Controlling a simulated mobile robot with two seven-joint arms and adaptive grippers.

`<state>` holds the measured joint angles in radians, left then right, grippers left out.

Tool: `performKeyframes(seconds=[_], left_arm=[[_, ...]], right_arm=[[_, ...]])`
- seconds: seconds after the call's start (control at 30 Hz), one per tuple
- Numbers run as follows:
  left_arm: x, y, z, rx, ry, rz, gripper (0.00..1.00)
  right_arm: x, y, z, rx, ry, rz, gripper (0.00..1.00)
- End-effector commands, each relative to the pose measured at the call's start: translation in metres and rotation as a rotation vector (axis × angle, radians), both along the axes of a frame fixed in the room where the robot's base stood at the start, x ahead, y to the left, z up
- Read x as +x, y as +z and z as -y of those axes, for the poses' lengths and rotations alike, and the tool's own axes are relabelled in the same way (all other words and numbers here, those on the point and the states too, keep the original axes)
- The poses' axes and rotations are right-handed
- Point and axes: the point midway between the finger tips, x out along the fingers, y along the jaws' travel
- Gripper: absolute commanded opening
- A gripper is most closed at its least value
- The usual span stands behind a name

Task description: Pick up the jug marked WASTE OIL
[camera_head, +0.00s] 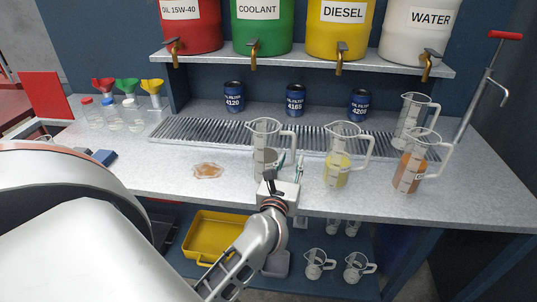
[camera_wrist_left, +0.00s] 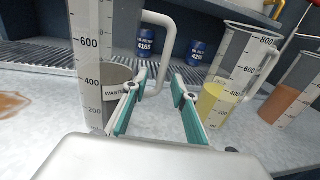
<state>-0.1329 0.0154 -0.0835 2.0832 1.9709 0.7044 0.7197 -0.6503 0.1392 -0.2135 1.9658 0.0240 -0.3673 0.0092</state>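The clear measuring jug (camera_head: 264,138) stands upright on the bench and holds a grey-brown liquid. In the left wrist view this jug (camera_wrist_left: 90,55) shows a label starting "WAS", the rest hidden behind a finger. Its white handle (camera_wrist_left: 168,45) is on its right side. My left gripper (camera_head: 291,163) is in front of the jug, to its lower right. In the left wrist view the gripper (camera_wrist_left: 161,78) is open and empty, its teal-padded fingers apart, with the lower handle beyond the gap between them. I cannot tell whether a finger touches the jug. My right gripper is not in view.
A jug with yellow liquid (camera_head: 337,172) stands to the right, then one with orange liquid (camera_head: 408,172) and a clear jug (camera_head: 411,112). An amber spill (camera_head: 208,171) lies to the left. Behind are a drain grate (camera_head: 205,133) and oil filters (camera_head: 295,100).

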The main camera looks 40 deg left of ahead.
Motion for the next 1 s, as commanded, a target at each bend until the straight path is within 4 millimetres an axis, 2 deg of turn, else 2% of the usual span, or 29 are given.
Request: performKeyframes(seconds=[0.1, 0.2, 0.47, 0.6, 1.0], left_arm=[[0.017, 0.001, -0.006, 0.003, 0.001, 0.001, 0.27], [0.025, 0.000, -0.009, 0.002, 0.000, 0.000, 0.27], [0.027, 0.000, -0.010, 0.002, 0.000, 0.000, 0.27], [0.027, 0.000, -0.010, 0.002, 0.000, 0.000, 0.00], [0.027, 0.002, -0.010, 0.005, -0.001, 0.002, 0.00]], right_arm=[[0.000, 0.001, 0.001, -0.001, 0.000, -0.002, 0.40], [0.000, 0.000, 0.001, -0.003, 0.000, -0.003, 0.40], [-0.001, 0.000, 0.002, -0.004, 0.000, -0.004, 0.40], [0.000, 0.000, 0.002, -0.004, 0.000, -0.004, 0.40], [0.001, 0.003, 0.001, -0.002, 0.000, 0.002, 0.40]])
